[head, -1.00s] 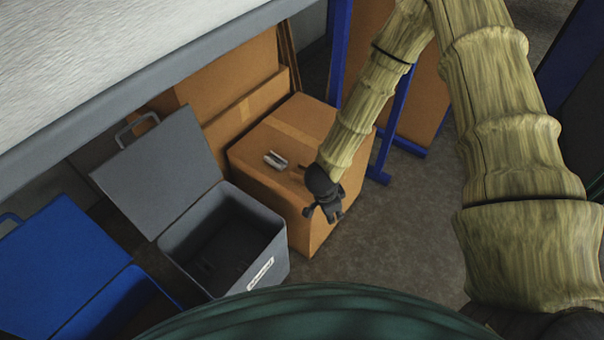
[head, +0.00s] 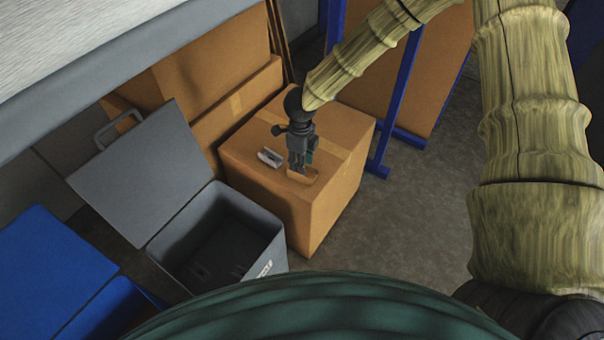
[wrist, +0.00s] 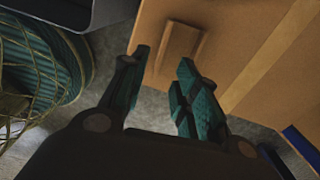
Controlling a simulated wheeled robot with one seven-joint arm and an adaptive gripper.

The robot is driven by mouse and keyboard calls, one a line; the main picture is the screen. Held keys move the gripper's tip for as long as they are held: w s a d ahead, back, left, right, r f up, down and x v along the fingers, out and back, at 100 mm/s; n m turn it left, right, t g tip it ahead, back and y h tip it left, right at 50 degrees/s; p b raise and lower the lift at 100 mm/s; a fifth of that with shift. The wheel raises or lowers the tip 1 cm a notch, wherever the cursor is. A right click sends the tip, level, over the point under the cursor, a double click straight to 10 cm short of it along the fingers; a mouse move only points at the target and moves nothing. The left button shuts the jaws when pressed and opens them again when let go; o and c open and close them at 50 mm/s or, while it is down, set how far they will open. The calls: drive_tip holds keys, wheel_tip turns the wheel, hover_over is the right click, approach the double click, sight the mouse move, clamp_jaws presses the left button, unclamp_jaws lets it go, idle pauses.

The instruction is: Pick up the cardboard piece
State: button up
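The cardboard piece (head: 303,177) is a small flat brown block lying on top of a large cardboard box (head: 336,190), near its front edge. In the wrist view the cardboard piece (wrist: 181,44) lies just beyond and between the fingertips. My gripper (head: 302,167) points down over the piece and partly hides it in the head view. In the wrist view my gripper (wrist: 163,58) has its two fingers spread with nothing between them. I cannot tell whether a fingertip touches the piece.
A small grey metallic item (head: 270,157) lies left of the gripper on the box. An open grey bin (head: 262,229) with a label stands in front-left, beside a blue bin (head: 52,275). Blue posts (head: 396,95) stand behind on the right.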

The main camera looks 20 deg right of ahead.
sight(311, 172)
drive_tip(key=shift+w+a+f, duration=0.15)
drive_tip(key=shift+f, duration=1.7)
drive_tip(key=shift+w+a+f, duration=0.1)
drive_tip(key=shift+f, duration=1.7)
clamp_jaws()
